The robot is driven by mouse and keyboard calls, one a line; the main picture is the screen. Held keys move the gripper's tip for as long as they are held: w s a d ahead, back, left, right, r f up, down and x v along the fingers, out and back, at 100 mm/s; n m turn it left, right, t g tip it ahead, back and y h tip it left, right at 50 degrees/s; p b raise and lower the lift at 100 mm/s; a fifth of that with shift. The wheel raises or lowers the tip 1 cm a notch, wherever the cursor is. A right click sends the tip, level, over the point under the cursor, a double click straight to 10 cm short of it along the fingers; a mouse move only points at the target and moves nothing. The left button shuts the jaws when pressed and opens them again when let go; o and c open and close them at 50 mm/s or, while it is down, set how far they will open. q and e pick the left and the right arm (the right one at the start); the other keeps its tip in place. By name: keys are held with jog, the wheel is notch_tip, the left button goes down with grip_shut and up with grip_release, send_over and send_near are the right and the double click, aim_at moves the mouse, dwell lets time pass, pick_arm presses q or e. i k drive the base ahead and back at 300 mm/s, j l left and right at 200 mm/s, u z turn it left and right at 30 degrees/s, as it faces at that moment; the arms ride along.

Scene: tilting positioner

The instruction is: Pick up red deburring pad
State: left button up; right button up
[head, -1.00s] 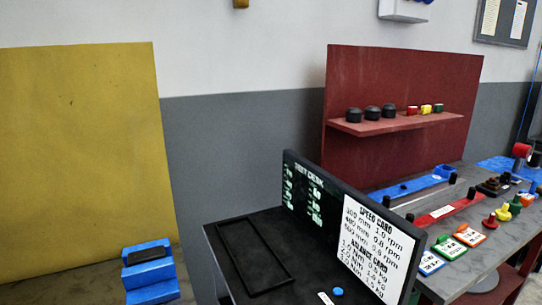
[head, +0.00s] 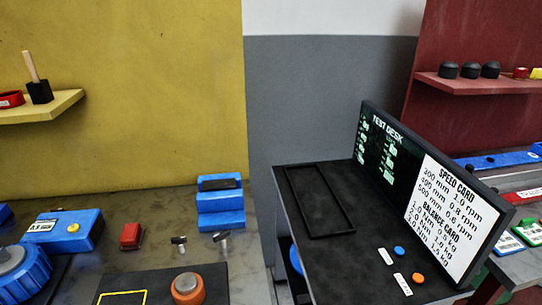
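A small red block-shaped piece (head: 132,235), which looks like the red deburring pad, lies on the grey bench (head: 155,206) in front of the yellow panel. It stands apart from the blue parts on either side. Another red item (head: 10,99), with a dark top, sits on the yellow shelf at the far left; it is partly cut off by the picture's edge. Neither of my grippers shows in the head view.
An orange-ringed knob (head: 187,289) is in front. The black test desk (head: 290,172) stands further right.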

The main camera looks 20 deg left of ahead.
aim_at(131, 238)
jog(key=u, duration=1.6)
